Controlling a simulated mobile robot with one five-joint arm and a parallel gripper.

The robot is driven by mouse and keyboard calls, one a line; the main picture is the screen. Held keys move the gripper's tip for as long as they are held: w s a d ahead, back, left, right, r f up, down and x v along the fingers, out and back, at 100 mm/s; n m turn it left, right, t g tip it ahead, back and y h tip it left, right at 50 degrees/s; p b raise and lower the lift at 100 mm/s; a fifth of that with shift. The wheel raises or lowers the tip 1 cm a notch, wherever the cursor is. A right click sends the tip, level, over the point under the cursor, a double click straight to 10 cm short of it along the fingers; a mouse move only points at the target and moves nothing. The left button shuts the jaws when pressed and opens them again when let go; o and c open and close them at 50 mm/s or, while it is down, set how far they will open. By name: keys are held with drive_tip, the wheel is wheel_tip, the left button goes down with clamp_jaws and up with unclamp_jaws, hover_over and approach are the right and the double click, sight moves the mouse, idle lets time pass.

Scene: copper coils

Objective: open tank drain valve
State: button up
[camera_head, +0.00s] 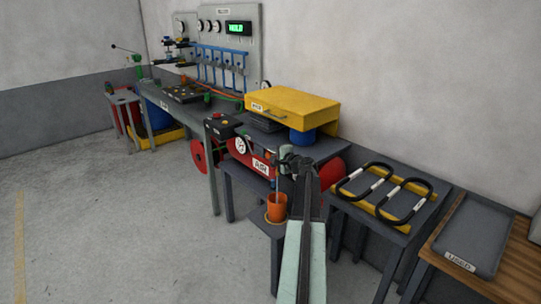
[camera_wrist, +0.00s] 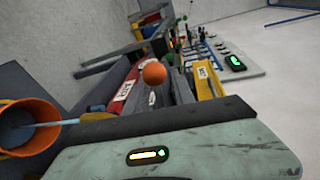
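The red tank (camera_head: 255,155) carries a round white gauge (camera_head: 241,146) and a white label (camera_head: 261,166). The wrist view also shows the red body and label (camera_wrist: 126,90). An orange cup (camera_head: 277,207) stands below the tank's near side; it also shows in the wrist view (camera_wrist: 40,112). A thin pale line (camera_head: 277,185) runs down into the cup; I cannot tell whether it is a rod or liquid. An orange ball (camera_wrist: 154,74) shows near the tank in the wrist view. My gripper (camera_head: 291,163) is beside the tank's right end. Its fingers are unclear, and the drain valve is not clearly made out.
A yellow cover (camera_head: 292,104) sits above and behind the tank. A bench (camera_head: 205,104) with blue fittings runs left. The floor at left is clear.

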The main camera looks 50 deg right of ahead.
clamp_jaws()
idle(1.4)
